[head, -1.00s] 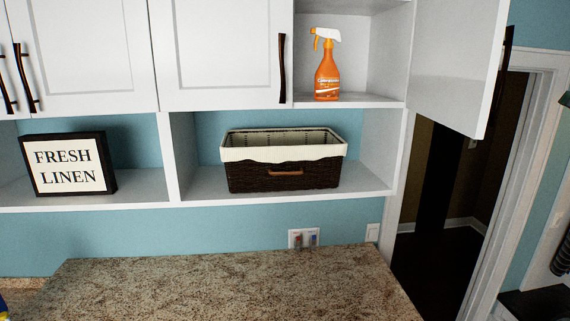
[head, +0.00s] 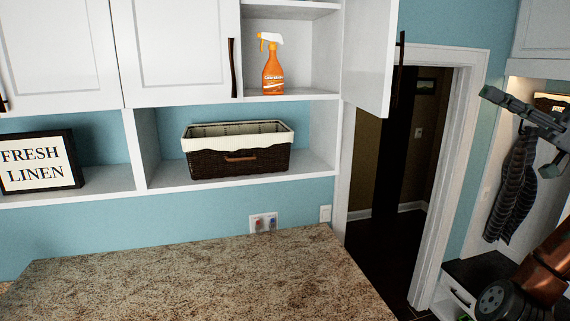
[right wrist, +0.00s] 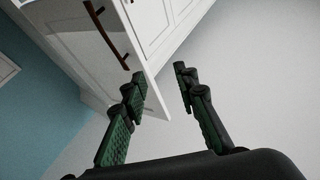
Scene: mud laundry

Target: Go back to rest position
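My right gripper (head: 517,132) is at the right edge of the head view, with my arm below it. In the right wrist view the same gripper (right wrist: 160,80) has its two green-padded fingers apart with nothing between them. It is to the right of the open cabinet door and the doorway, touching nothing that I can see. My left gripper is not in view.
An open cabinet door (head: 368,55) juts out beside an orange spray bottle (head: 273,75). A wicker basket (head: 238,161) and a FRESH LINEN sign (head: 36,165) stand on the shelf below. The granite counter (head: 200,280) is clear. A doorway (head: 405,150) opens at right.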

